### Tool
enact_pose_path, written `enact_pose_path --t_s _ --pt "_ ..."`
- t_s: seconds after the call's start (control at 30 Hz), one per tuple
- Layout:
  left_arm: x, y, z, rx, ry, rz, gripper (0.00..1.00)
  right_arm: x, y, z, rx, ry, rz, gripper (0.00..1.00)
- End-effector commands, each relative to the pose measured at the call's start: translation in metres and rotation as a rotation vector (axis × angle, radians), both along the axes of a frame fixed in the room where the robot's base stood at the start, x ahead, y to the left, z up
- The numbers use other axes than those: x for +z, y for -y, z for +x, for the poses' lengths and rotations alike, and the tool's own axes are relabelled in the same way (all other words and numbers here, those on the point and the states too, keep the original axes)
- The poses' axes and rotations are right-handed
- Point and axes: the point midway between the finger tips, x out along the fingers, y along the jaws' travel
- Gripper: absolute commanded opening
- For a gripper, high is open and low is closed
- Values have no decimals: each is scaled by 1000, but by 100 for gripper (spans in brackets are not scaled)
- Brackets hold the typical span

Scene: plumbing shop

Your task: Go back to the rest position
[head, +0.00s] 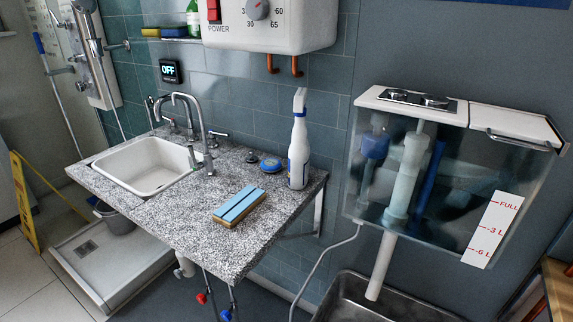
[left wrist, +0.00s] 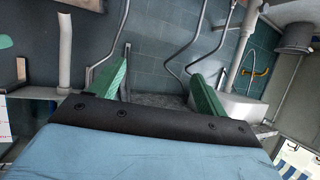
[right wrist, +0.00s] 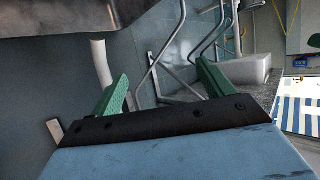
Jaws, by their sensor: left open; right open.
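My left gripper (left wrist: 159,78) shows in the left wrist view with its two green fingers spread apart and nothing between them. My right gripper (right wrist: 162,75) shows in the right wrist view, also with green fingers apart and empty. Neither gripper nor arm shows in the head view. Beyond both grippers I see pipes and the wall, with no finger visibly touching anything.
In the head view a granite counter (head: 235,245) holds a white sink (head: 150,167), a blue-topped block (head: 239,205) and a white spray bottle (head: 299,150). A clear cistern (head: 440,180) hangs at right above a metal basin (head: 350,300). A yellow sign (head: 24,200) stands left.

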Motion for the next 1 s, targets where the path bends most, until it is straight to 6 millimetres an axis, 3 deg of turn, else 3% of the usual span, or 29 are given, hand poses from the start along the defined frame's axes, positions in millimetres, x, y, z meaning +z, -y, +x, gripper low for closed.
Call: enact_pose_path --t_s 0.17,0.33,0.5,0.7,0.77,1.0 --pt "-39 -21 -57 13 -270 75 76 -40 22 -57 -13 -271 -75 80" --pt "-69 -45 -130 25 -520 140 76 -69 45 -130 -25 -520 -140 80" --pt "-79 -70 -216 35 -766 201 76 -79 70 -216 -35 -766 -201 80" --pt "-75 -91 -295 45 -968 249 76 -75 91 -295 -45 -969 -249 80" --pt "-74 -94 -308 45 -1003 256 76 -74 94 -309 -46 -1004 -257 80" --pt "-73 -94 -310 46 -1008 258 76 -73 95 -310 -46 -1008 -258 80"
